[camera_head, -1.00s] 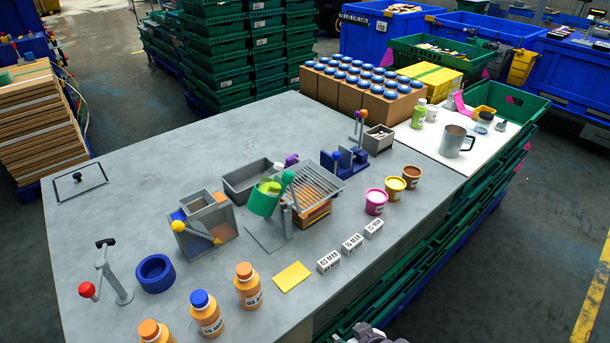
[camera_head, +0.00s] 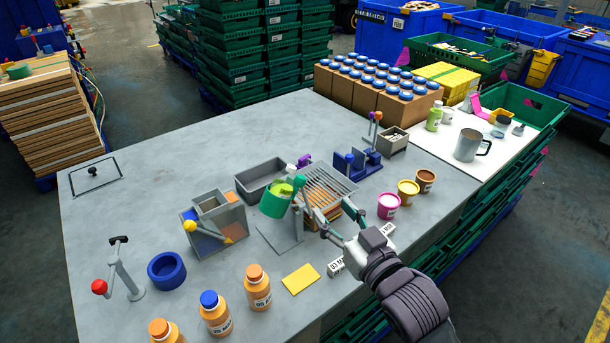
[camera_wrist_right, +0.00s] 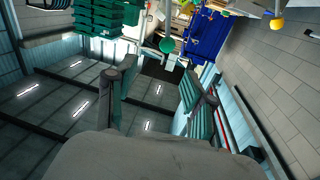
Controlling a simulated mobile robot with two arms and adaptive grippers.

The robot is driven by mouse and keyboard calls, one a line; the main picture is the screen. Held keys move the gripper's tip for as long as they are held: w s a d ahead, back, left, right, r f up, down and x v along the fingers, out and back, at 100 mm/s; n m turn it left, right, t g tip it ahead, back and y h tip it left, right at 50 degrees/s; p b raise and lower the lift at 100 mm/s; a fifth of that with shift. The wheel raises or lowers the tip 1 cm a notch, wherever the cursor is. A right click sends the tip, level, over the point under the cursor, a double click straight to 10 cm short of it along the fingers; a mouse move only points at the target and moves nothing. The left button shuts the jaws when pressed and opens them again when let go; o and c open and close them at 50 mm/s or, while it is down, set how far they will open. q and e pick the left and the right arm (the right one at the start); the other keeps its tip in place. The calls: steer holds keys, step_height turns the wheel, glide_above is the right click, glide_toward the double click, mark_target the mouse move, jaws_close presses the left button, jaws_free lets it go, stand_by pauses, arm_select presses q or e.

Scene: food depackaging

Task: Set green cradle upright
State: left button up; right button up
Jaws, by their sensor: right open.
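The green cradle (camera_head: 275,203) hangs tilted on a grey stand (camera_head: 284,234) in the middle of the table, with a lighter green thing in its mouth. A green knob (camera_head: 299,182) is on its right side. My right gripper (camera_head: 336,220) is open, to the right of the cradle and apart from it, in front of the wire rack. In the right wrist view its two fingers (camera_wrist_right: 158,95) are spread with nothing between them. A small green round thing (camera_wrist_right: 167,45) shows beyond them; I cannot tell if it belongs to the cradle. My left gripper is not in view.
The wire rack (camera_head: 327,183) stands close right of the cradle. A grey bin (camera_head: 257,187) lies behind it, and a grey box with a yellow-knobbed lever (camera_head: 190,226) stands left. Bottles (camera_head: 257,290) and a yellow card (camera_head: 300,279) are in front.

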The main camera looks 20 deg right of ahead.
steer(key=w+p, duration=0.1)
steer(key=w, duration=0.3)
steer(key=w+a+p, duration=0.1)
steer(key=w, duration=0.3)
steer(key=w+a+p, duration=0.1)
steer(key=w, duration=0.3)
steer(key=shift+a+f, duration=0.1)
jaws_close()
